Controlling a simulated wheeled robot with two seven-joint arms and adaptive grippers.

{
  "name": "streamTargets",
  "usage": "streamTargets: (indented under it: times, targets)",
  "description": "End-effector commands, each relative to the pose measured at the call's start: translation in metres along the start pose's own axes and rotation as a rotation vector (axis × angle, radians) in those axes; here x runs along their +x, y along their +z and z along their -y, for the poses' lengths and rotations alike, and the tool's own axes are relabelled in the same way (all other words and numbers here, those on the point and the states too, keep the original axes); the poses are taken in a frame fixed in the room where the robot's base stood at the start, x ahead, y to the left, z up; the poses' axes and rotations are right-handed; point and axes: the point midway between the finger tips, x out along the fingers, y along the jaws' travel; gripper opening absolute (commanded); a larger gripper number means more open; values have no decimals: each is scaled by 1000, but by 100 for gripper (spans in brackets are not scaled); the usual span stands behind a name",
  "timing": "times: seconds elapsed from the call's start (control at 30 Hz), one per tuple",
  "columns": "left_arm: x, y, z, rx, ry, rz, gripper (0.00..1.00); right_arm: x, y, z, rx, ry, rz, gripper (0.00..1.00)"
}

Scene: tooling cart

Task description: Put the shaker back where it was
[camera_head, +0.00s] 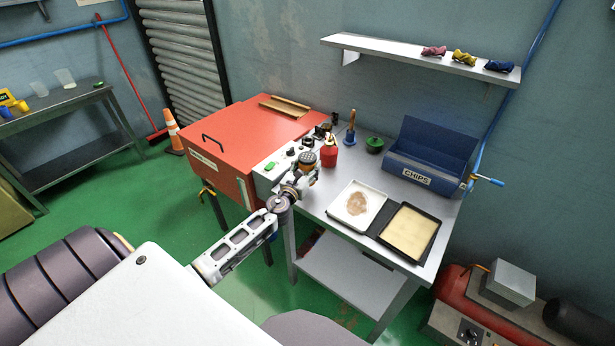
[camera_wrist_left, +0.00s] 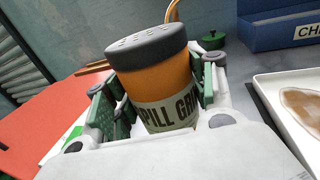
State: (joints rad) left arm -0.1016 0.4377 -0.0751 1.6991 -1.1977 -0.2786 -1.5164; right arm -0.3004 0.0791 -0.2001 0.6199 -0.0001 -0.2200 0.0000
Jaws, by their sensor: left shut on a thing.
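The shaker (camera_wrist_left: 165,85) is an orange cylinder with a dark grey perforated lid and a pale label partly reading "SPILL GR". My left gripper (camera_head: 303,176) is shut on it, with green-padded fingers on both sides of its body in the left wrist view (camera_wrist_left: 160,95). In the head view the shaker's dark lid (camera_head: 308,157) shows above my fingers, at the left end of the metal table (camera_head: 311,207). The shaker leans slightly in the wrist view. Its base is hidden, so I cannot tell whether it touches the table. My right gripper is out of view.
A red container (camera_head: 329,156), a brush (camera_head: 350,129) and a green pot (camera_head: 374,146) stand close behind. A red cabinet (camera_head: 220,150) with switches is left.

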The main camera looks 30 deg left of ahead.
Motion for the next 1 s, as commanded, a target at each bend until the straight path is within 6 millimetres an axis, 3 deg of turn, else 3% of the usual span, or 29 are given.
streamTargets:
  times: [0.33, 0.73, 1.0]
  targets:
    - [0, 0, 0, -1, 0, 2, 22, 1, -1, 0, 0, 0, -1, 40]
    - [0, -30, 0, -2, 0, 1, 22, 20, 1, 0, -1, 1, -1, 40]
    - [0, -36, 0, 0, 0, 2, 22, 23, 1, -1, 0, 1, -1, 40]
